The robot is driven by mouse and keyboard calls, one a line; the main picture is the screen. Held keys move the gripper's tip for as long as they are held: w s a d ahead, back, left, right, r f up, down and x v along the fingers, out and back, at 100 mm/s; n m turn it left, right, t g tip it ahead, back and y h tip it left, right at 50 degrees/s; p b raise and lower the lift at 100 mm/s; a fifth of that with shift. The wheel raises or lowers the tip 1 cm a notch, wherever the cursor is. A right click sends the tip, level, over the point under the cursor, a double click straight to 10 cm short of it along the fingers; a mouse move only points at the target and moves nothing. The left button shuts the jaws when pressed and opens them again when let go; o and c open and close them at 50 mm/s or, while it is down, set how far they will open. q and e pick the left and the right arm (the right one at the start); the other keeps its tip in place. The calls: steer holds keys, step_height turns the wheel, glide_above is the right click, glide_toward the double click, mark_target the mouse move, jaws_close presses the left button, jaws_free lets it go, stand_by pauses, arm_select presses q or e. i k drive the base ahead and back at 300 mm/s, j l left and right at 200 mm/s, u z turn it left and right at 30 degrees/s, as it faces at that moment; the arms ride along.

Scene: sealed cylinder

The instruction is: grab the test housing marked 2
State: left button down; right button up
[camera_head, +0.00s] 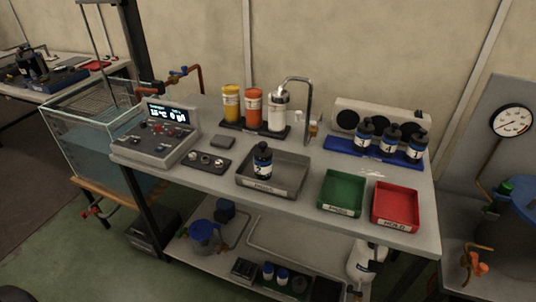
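Several dark cylindrical housings with blue-and-white labels are in view. One housing (262,160) stands upright in the grey tray (290,186) near the middle of the bench. Three more stand in a row in the blue rack (345,149) at the back right: a left one (365,134), a middle one (389,138) and a right one (415,144). Their label digits are too small to read surely, so I cannot tell which is marked 2. Neither of my grippers is in view.
A green tray (341,208) and a red tray (416,224) lie empty at the front right. A control console (156,136) stands at left beside a water tank (75,130). Yellow (231,103), orange (253,108) and white (278,112) bottles and a bent pipe (309,100) stand behind the grey tray.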

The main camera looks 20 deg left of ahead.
mark_target(262, 154)
steer(key=i+j, duration=0.1)
steer(key=j, duration=0.5)
steer(key=i+j, duration=0.1)
steer(key=j, duration=1.05)
steer(key=i+j, duration=0.15)
steer(key=j, duration=0.45)
